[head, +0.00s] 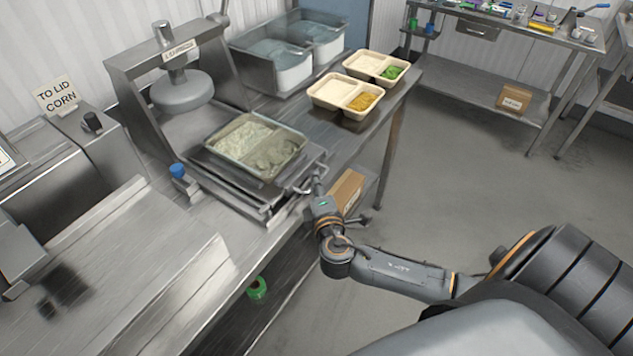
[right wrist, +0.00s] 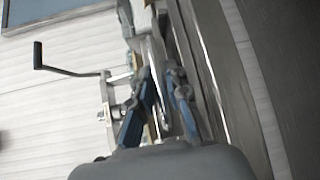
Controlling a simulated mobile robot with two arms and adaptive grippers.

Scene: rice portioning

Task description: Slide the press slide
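The press (head: 182,92) stands on the steel table at the upper left, its round grey plate raised. Its slide (head: 262,212) sticks out toward the front right of the press frame. A rectangular tray of rice (head: 257,143) sits on the slide, clear of the round plate. A loop handle (head: 306,180) is on the slide's front end. My right gripper (head: 317,185) is at this handle. In the right wrist view its blue-padded fingers (right wrist: 160,88) stand close on both sides of a pale metal bar and appear shut on it. My left gripper is not in view.
Two meal trays with food (head: 345,97) (head: 375,67) stand by the table's far right edge, near steel bins (head: 292,52). A blue knob (head: 177,170) is beside the slide. A cardboard box (head: 347,190) sits below the tabletop. The floor to the right is clear.

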